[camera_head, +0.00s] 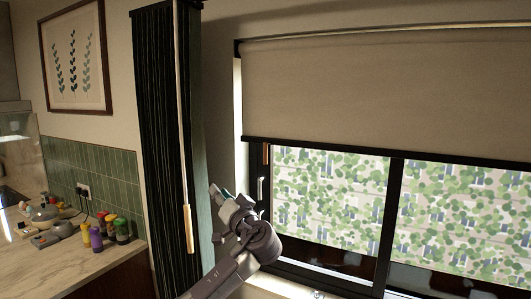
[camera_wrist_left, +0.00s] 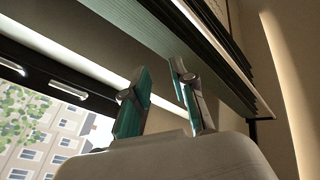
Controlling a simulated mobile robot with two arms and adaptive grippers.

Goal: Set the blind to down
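The beige roller blind (camera_head: 380,92) is partly lowered over the upper part of the window. Its dark bottom bar (camera_head: 345,150) runs across the glass, and the lower panes are uncovered. A small brown piece (camera_head: 266,154) shows just under the bar's left end. A thin wand with a light wooden handle (camera_head: 188,228) hangs in front of the dark curtain. My left gripper (camera_head: 229,198) is between the curtain and the window, below the bar and apart from the wand handle. In the wrist view its two teal-padded fingers (camera_wrist_left: 160,85) are parted with nothing between them. My right gripper is out of view.
The dark pleated curtain (camera_head: 160,120) hangs left of the window. A marble counter (camera_head: 70,268) at the lower left holds several bottles (camera_head: 108,229) and small items. A window handle (camera_head: 261,189) is on the frame near my gripper.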

